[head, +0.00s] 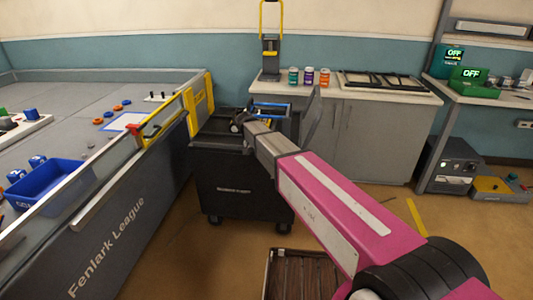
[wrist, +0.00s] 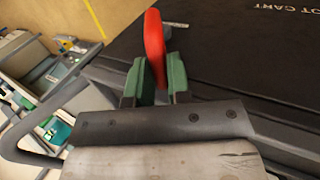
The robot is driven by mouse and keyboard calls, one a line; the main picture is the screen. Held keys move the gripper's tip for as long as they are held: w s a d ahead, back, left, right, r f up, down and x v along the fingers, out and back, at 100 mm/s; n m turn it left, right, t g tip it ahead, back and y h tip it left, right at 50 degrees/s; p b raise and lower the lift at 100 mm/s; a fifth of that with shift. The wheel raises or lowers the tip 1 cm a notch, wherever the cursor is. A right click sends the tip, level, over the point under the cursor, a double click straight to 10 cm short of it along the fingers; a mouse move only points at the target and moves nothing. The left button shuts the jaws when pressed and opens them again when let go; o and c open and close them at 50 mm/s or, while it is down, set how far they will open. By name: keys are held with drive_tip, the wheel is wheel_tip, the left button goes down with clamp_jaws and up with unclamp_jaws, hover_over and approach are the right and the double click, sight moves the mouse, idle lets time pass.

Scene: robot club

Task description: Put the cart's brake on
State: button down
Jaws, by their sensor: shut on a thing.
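The black cart (head: 235,185) stands on casters between the game table and the grey cabinet. In the wrist view its dark panel (wrist: 225,50) carries white lettering ending in "OT CART". A red lever (wrist: 154,42) stands up beside this panel. My gripper (wrist: 154,88) has its two green fingertips closed on the lever's lower part, one on each side. The lever's base is hidden behind the fingers. In the head view my arm reaches over the cart, and my gripper (head: 237,124) is small at its top; the lever cannot be made out there.
The game table (head: 120,215) with a yellow-edged wall stands close on the cart's left. A cabinet (head: 365,140) with several jars is behind right. A slatted crate (head: 300,275) lies on the floor in front. A grey tube (wrist: 50,120) runs beside the cart in the wrist view.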

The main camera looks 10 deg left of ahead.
drive_tip(key=shift+a+f, duration=0.4)
drive_tip(key=shift+a, duration=0.15)
drive_tip(key=shift+a+f, duration=0.1)
drive_tip(key=shift+a, duration=0.1)
drive_tip(key=c, duration=1.1)
unclamp_jaws()
drive_tip(key=shift+a, duration=0.1)
drive_tip(key=shift+r, duration=0.2)
drive_tip(key=v, duration=1)
drive_tip(key=shift+r, duration=0.35)
drive_tip(key=s+d+f+y, duration=0.1)
drive_tip(key=s+d+f, duration=0.15)
drive_tip(key=d, duration=0.35)
drive_tip(key=s+d+f, duration=0.1)
drive_tip(key=d+f, duration=0.3)
drive_tip(key=d, duration=0.3)
drive_tip(key=s+d+f+y, duration=0.1)
drive_tip(key=s+d+f, duration=0.15)
drive_tip(key=d, duration=0.35)
drive_tip(key=s+d+f+y, duration=0.1)
drive_tip(key=s+d+f, duration=0.3)
drive_tip(key=d, duration=0.5)
drive_tip(key=s+d+f+y, duration=0.2)
drive_tip(key=s+d+f, duration=0.2)
drive_tip(key=s+d, duration=0.5)
drive_tip(key=shift+s+d, duration=0.2)
drive_tip(key=shift+d, duration=0.3)
